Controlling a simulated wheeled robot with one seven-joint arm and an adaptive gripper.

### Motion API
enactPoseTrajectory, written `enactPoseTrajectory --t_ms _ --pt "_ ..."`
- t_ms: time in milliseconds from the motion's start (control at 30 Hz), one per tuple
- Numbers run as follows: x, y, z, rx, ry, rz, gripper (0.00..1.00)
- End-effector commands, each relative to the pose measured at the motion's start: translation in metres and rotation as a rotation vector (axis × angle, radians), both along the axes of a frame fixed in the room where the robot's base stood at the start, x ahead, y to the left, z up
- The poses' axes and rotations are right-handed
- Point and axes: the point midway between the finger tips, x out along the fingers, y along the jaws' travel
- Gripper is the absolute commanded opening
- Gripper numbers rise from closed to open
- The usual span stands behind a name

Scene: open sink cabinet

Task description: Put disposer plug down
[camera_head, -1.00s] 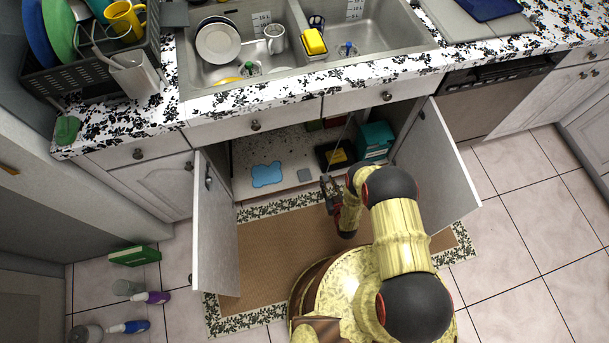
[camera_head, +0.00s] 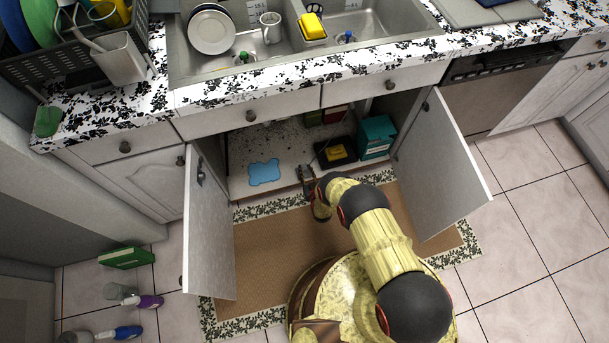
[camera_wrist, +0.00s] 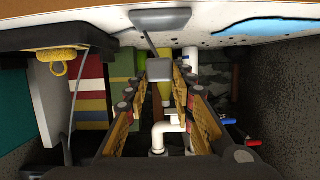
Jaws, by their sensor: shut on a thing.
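The disposer plug (camera_wrist: 160,70) is a small grey block between my fingertips in the wrist view. A thin grey cord runs from it to a flat grey piece (camera_wrist: 160,18) at the cabinet floor, which appears along the top of that view. My gripper (camera_wrist: 162,76) is shut on the plug. In the head view my gripper (camera_head: 306,174) is at the front of the open sink cabinet, right of the blue mat (camera_head: 264,172). The plug is too small to make out there. Whether it touches the floor cannot be told.
A black tray with a yellow item (camera_head: 336,153) and a teal box (camera_head: 376,137) stand at the cabinet's right. White pipes (camera_wrist: 160,137) show in the wrist view. Open doors flank me, left (camera_head: 210,225) and right (camera_head: 445,165). Floor around the blue mat is clear.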

Motion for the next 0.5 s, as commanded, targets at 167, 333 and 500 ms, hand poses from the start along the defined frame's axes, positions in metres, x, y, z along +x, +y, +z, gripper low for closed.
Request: enactPoseTrajectory --t_ms 167,333,500 --pt "0.005 0.006 -0.018 0.0 0.001 0.0 0.0" --pt "0.005 0.006 -0.04 0.0 0.0 0.0 0.0" --pt "0.006 0.006 -0.038 0.0 -0.001 0.0 0.0"
